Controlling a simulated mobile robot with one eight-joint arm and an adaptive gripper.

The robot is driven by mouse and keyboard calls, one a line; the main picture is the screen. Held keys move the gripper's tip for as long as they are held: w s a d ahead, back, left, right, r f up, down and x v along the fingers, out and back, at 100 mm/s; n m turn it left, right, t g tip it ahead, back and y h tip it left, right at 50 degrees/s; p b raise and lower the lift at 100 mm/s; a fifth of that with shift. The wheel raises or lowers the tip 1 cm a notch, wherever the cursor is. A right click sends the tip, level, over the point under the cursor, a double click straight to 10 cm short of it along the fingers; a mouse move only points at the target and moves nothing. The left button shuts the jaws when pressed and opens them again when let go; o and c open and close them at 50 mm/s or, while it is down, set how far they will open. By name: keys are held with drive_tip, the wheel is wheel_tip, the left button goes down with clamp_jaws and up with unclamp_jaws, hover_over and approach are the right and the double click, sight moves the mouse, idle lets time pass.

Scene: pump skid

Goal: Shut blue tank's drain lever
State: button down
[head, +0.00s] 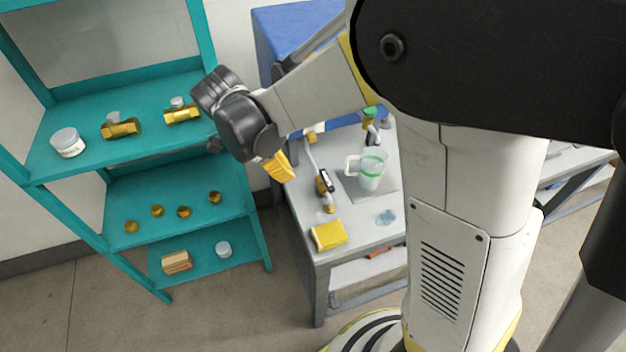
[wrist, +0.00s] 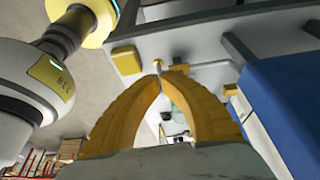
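The blue tank (head: 283,30) stands at the back of the grey bench (head: 330,252), partly hidden behind my arm. It fills the right side of the wrist view (wrist: 285,100). A thin pipe with a dark lever (head: 325,181) and a brass end runs forward over the bench. A second fitting with a green handle (head: 370,112) is to its right. I cannot tell for sure which is the tank's drain lever. My gripper (head: 280,168) has yellow fingers and hangs left of the dark lever, apart from it. In the wrist view its fingertips (wrist: 160,77) meet, with nothing seen held.
A clear jug (head: 371,170) stands right of the dark lever. A yellow sponge-like block (head: 328,235) lies at the bench's front. A teal shelf (head: 110,180) with brass fittings and jars stands to the left. A floor gap separates shelf and bench.

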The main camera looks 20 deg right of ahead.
sight(327, 182)
drive_tip(key=b+x, duration=0.3)
drive_tip(key=x, duration=0.7)
drive_tip(key=shift+w+d+f+b, duration=0.15)
drive_tip(key=shift+f+b, duration=0.15)
drive_tip(key=shift+b, duration=0.1)
drive_tip(key=d, duration=0.2)
drive_tip(key=shift+d+r, duration=0.2)
drive_tip(key=shift+d, duration=0.1)
drive_tip(key=shift+d+r, duration=0.1)
drive_tip(key=shift+d, duration=0.45)
